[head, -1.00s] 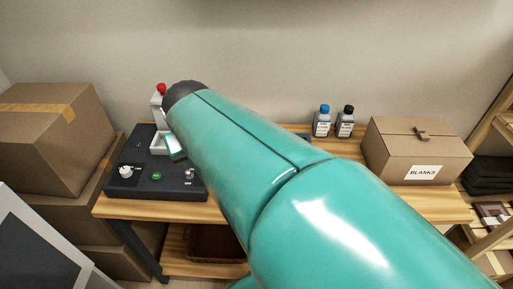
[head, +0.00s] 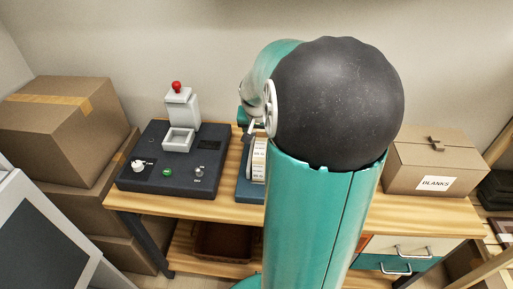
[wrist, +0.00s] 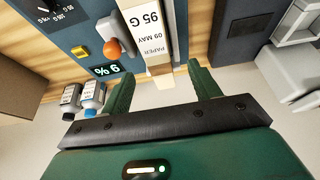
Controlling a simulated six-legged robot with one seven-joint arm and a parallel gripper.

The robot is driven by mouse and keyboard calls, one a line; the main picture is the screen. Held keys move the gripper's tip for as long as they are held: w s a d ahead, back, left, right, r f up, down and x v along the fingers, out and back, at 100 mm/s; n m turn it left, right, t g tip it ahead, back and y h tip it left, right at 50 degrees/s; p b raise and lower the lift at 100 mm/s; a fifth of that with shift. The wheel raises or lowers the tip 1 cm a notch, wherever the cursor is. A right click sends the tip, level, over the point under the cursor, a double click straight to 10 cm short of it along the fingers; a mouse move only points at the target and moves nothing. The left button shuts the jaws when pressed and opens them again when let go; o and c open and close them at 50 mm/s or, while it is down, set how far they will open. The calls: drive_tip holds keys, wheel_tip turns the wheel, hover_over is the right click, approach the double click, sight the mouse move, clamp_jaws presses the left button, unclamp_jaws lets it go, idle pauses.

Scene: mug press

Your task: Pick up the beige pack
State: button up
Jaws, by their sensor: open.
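The beige pack (wrist: 152,42) carries a white label reading "95 G", "09 MAY" and "PAPER" in the wrist view. It stands close beside the blue panel of a machine (wrist: 85,30). In the head view, the labelled pack (head: 258,160) shows partly, left of my arm. My gripper (wrist: 162,80) is open and empty, its two green fingers pointing toward the pack's near end. The pack lies in line with the gap between them, and I see no contact. In the head view my arm hides much of the machine and pack.
A dark press base (head: 175,178) with knobs and a red-topped grey post stands left on the wooden table (head: 235,212). Two bottles (wrist: 82,97) show in the wrist view. A "BLANKS" carton (head: 430,165) stands right. Stacked cartons (head: 65,130) stand far left.

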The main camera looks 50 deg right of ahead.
sight(259, 140)
drive_tip(key=x, duration=0.3)
drive_tip(key=shift+w+f, duration=0.1)
drive_tip(key=shift+f, duration=0.1)
drive_tip(key=shift+d+x, duration=0.15)
drive_tip(key=shift+x, duration=1.2)
drive_tip(key=shift+d+x, duration=0.15)
drive_tip(key=shift+x, duration=1.2)
drive_tip(key=shift+s+r, duration=0.1)
drive_tip(key=shift+s, duration=0.1)
drive_tip(key=c, duration=1.2)
clamp_jaws()
drive_tip(key=shift+r, duration=0.1)
